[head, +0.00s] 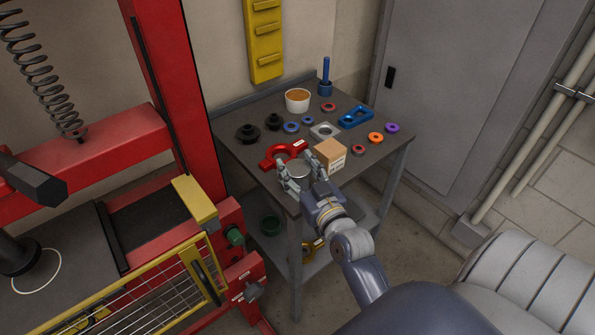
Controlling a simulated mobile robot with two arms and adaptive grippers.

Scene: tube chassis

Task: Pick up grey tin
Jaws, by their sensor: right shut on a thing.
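The grey tin (299,169) is a small round light-grey thing at the near edge of the dark table. My right gripper (301,178) reaches in from the lower right, with one finger on each side of the tin, and is shut on it. Whether the tin touches the table top cannot be told. The gripper's fingers cover parts of its sides. My left gripper is not in view.
Close around the tin are a red clamp-like part (285,154) and a cardboard box (330,155). Behind stand a white tub (297,100), black knobs (247,133), a blue block (356,117) and several coloured rings. A red frame (176,90) stands left.

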